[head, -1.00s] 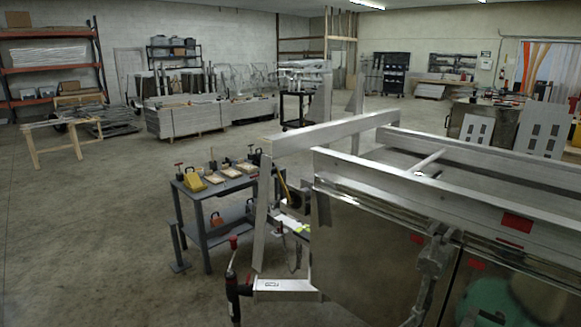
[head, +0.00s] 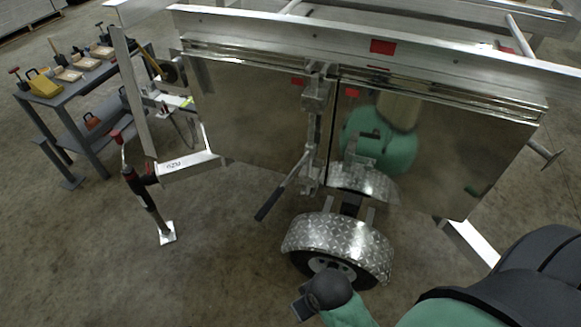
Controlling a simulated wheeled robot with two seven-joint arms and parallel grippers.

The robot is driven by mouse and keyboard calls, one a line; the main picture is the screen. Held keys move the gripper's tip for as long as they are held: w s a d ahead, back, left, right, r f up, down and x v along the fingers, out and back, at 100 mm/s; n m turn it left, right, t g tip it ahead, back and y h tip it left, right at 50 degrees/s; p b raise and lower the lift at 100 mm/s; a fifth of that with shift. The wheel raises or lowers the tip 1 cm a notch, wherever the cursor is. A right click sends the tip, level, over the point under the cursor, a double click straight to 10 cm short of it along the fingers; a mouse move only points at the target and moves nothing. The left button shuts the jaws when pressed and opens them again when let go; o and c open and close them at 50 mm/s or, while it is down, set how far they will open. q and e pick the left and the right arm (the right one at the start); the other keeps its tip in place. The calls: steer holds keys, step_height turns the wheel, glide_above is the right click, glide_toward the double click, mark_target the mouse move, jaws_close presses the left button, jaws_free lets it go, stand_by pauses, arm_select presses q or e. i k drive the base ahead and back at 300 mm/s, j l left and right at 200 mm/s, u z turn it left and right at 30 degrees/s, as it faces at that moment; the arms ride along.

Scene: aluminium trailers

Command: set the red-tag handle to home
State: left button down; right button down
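A metal lever with a dark grip (head: 268,205) hangs from the latch bar between two mirror-like panels on the trailer side, slanting down to the left. Small red tags sit near the top of the latch, one on the left panel (head: 296,82) and one on the right panel (head: 351,93). I cannot tell which handle the tags belong to. A larger red patch (head: 381,46) is on the rail above. Nothing touches the lever.
A wheel under a checker-plate fender (head: 337,245) stands out below the latch. A jack with a red-topped crank (head: 140,185) stands at the trailer's tongue, left. A grey cart (head: 85,80) with tools is at upper left. Floor at lower left is clear.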

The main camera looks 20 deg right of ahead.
mark_target(310, 151)
steer(key=i+j+z, duration=0.2)
steer(key=z, duration=0.2)
steer(key=i+j+z, duration=0.45)
steer(key=j+z, duration=0.3)
steer(key=i+j+z, duration=0.15)
steer(key=j+z, duration=0.6)
steer(key=k+j+z, duration=0.35)
steer(key=j+z, duration=0.15)
steer(key=j, duration=0.25)
